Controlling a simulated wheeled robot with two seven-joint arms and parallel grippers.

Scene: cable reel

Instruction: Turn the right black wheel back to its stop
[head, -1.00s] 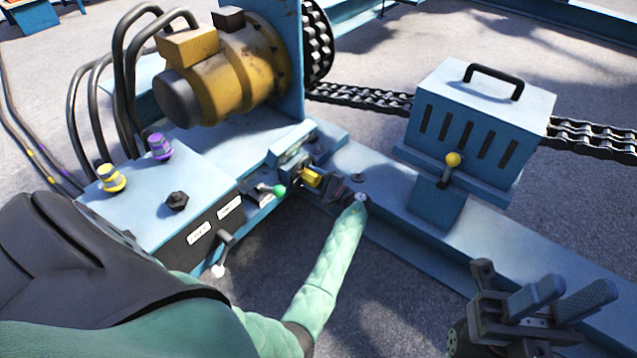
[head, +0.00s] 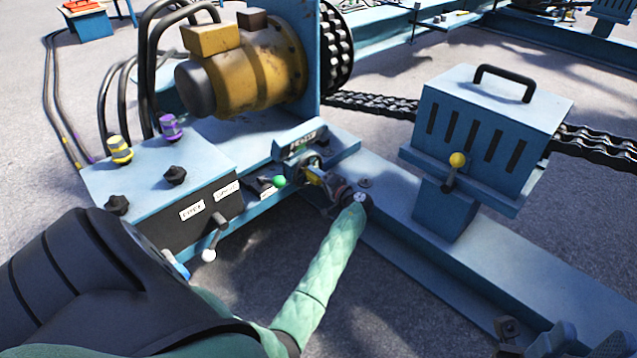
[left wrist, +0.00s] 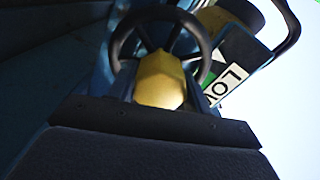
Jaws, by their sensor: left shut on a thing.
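In the left wrist view a black spoked wheel (left wrist: 123,45) stands behind a yellow block-like part (left wrist: 160,82). The yellow part (head: 313,177) also shows in the head view, at the blue frame beside the control box. My left gripper (head: 332,185) is at this part and shut on it; the contact is not clear. Two black lobed wheels sit on the control box: the right one (head: 175,174) and the left one (head: 117,205). Both are apart from my left gripper.
A green-tipped lever (head: 279,181) is close to my left gripper. A vented blue box (head: 490,125) stands to the right on the beam.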

